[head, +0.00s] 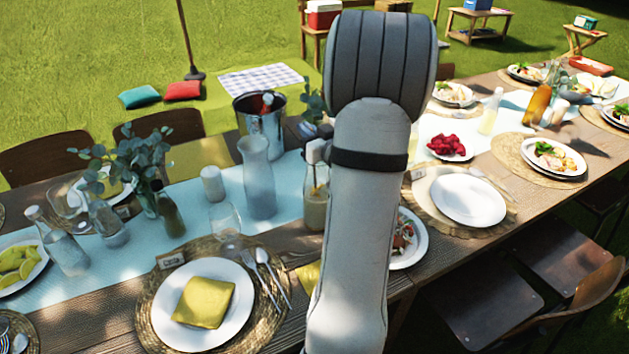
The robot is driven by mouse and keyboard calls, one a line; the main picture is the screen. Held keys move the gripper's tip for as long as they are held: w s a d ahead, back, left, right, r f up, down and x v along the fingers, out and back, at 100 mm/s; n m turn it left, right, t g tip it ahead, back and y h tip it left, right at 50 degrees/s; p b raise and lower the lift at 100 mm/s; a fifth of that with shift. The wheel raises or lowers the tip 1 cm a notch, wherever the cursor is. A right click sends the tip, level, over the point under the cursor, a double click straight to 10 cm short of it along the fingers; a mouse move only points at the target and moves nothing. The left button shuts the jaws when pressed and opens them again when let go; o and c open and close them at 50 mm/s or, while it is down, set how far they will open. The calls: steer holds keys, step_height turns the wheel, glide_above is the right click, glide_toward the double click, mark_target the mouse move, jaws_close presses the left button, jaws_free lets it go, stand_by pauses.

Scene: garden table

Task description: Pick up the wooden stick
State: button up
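A small glass jar (315,212) with brownish contents stands on the table, just left of my arm. A thin upright brown piece (314,179), which looks like the wooden stick, rises from the jar's mouth. My gripper (316,153) shows only in part, as a pale piece at the left edge of my arm, directly above the stick. My arm hides the rest of it, and the fingertips cannot be made out. I cannot tell whether it touches or holds the stick.
A glass carafe (259,180), a metal bucket (262,130) and a stemmed glass (226,222) stand left of the jar. A plate with a yellow napkin (204,304) lies in front. A white plate (467,199) is at right. The table is crowded.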

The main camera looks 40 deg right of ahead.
steer(key=shift+r, duration=0.1)
jaws_close()
step_height(320, 180, up, 28)
steer(key=p, duration=0.3)
steer(key=shift+s+a+f+t+b, duration=0.1)
steer(key=shift+s+t+b, duration=0.1)
steer(key=shift+s+b, duration=0.35)
steer(key=shift+s+a+f+t+b, duration=0.1)
steer(key=shift+s+t+b, duration=0.1)
steer(key=shift+b, duration=0.5)
steer(key=shift+s+a+r+t+b, duration=0.15)
steer(key=shift+s+t+b, duration=0.45)
steer(key=shift+s+b, duration=0.7)
steer(key=shift+w, duration=0.25)
step_height(320, 180, down, 25)
steer(key=b, duration=1.8)
steer(key=shift+f, duration=0.2)
